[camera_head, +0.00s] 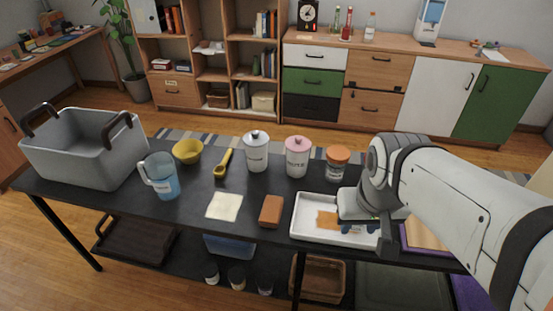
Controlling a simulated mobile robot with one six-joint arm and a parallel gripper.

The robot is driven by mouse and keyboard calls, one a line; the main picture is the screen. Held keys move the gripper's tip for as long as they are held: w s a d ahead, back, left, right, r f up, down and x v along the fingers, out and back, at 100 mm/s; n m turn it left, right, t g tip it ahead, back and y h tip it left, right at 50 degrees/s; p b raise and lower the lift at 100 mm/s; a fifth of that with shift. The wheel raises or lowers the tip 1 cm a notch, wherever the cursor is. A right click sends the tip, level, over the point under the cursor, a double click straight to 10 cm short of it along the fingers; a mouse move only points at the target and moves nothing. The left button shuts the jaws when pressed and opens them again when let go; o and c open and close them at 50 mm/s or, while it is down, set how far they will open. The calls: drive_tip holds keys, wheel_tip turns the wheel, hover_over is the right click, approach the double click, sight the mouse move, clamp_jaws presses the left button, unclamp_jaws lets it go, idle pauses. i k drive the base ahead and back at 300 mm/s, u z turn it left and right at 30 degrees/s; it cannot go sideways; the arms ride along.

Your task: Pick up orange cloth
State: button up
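The orange cloth (326,220) lies flat in the white tray (306,233) on the dark table. My gripper (359,229) points down over the tray, just right of the cloth. The gripper body and arm hide part of the tray and perhaps the cloth's right edge. The fingertips are small and dark, so I cannot tell whether they are apart or touch anything. Most of the cloth shows flat, and none of it is visibly lifted.
An orange-lidded jar (338,163) stands behind the tray. A brown block (271,211) and a pale cloth (224,206) lie to its left. A blue jug (161,176) and grey crate (80,150) stand farther left. A wooden board (424,238) lies right of the tray.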

sight(270, 217)
drive_tip(key=z, duration=0.05)
drive_tip(key=k, duration=0.55)
drive_tip(key=u, duration=0.8)
drive_tip(key=i, duration=1)
